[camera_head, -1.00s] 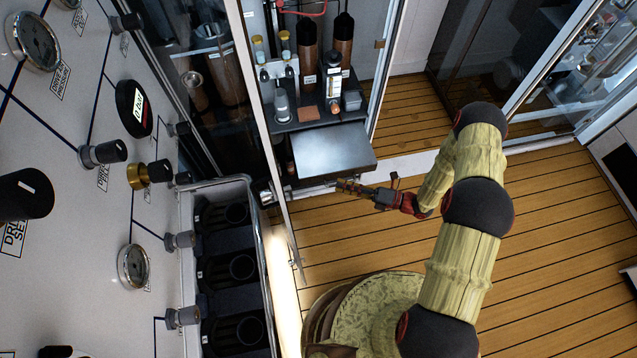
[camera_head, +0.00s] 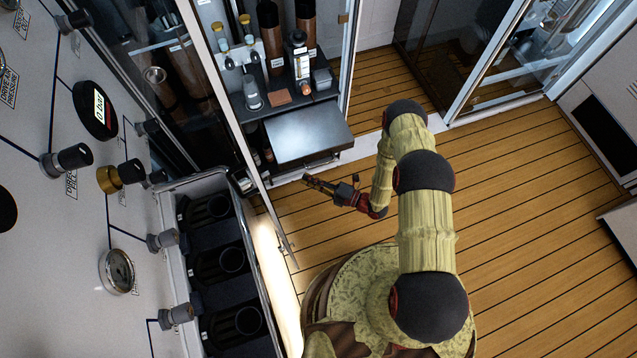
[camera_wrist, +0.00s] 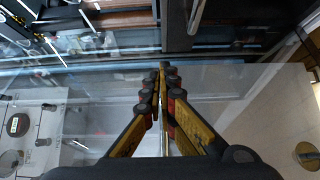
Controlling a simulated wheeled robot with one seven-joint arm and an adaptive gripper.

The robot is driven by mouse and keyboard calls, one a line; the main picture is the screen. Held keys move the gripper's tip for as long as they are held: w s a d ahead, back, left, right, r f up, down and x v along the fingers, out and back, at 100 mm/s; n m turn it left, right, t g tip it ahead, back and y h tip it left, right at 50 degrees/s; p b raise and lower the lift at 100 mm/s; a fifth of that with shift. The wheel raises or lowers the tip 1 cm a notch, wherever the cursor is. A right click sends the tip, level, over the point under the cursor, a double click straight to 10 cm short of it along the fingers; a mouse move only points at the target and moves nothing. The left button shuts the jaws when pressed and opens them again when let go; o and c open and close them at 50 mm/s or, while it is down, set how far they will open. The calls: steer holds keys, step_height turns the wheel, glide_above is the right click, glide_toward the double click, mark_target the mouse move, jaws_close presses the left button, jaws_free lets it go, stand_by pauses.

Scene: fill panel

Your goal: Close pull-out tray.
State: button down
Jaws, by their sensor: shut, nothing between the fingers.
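The pull-out tray (camera_head: 308,137) is a flat grey panel at the front of the open cabinet, in the upper middle of the head view. It juts out below the shelf that holds the bottles. A pale bar runs along its lower front. My gripper (camera_head: 308,180) is just in front of and below the tray's front edge, shut and empty, pointing left. I cannot tell whether its tips touch the bar. In the wrist view the shut fingertips (camera_wrist: 161,72) meet at the centre, in front of a clear glass pane and the dark cabinet front.
Brown bottles (camera_head: 270,38) and small containers stand on the shelf behind the tray. A glass door edge (camera_head: 228,110) runs close on the left. A rack of black holders (camera_head: 231,260) and a gauge panel (camera_head: 75,205) lie further left. The wooden floor (camera_head: 530,220) is open to the right.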

steer(key=w+a+b, duration=0.1)
steer(key=w+a, duration=0.2)
steer(key=w, duration=0.2)
steer(key=shift+w+a, duration=0.15)
steer(key=shift+a, duration=0.25)
